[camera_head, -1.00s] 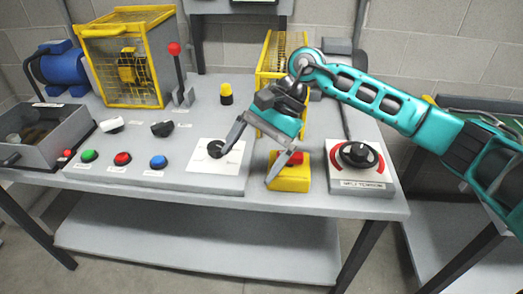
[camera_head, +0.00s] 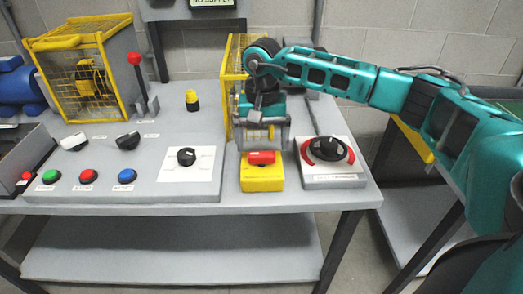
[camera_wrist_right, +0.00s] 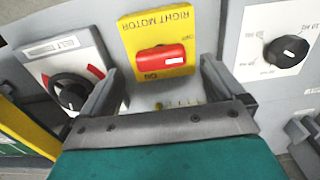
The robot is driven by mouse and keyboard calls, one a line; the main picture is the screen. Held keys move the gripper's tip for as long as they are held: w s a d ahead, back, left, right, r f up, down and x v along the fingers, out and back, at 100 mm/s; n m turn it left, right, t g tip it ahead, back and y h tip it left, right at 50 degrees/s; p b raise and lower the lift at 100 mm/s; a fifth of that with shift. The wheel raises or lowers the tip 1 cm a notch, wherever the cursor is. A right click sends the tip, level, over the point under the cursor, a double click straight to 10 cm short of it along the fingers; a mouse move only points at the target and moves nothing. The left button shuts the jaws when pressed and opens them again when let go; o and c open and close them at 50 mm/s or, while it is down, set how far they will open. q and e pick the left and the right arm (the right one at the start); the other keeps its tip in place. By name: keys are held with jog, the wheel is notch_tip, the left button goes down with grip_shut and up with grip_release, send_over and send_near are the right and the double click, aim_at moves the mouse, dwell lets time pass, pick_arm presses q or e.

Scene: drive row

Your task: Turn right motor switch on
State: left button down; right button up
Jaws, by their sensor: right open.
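The right motor switch is a yellow box (camera_head: 262,178) with a red knob (camera_head: 261,158) on top, at the bench's front edge. In the right wrist view the yellow plate (camera_wrist_right: 147,27) reads "RIGHT MOTOR", upside down. Its red knob (camera_wrist_right: 160,58) lies crosswise, with a white mark toward its right end. My right gripper (camera_head: 263,138) is open just behind and above the switch. In the wrist view its two fingers (camera_wrist_right: 163,78) stand on either side of the knob's near side, with nothing between them gripped. My left gripper is not in view.
A white plate with a black knob (camera_head: 186,157) is left of the switch. A black dial with red arcs (camera_head: 327,149) is close on its right. A yellow cage (camera_head: 232,85) stands behind my gripper. Green, red and blue buttons (camera_head: 88,176) line the front left.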

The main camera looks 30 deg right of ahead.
aim_at(262, 154)
jog(key=shift+f, duration=1.7)
jog(key=c, duration=1)
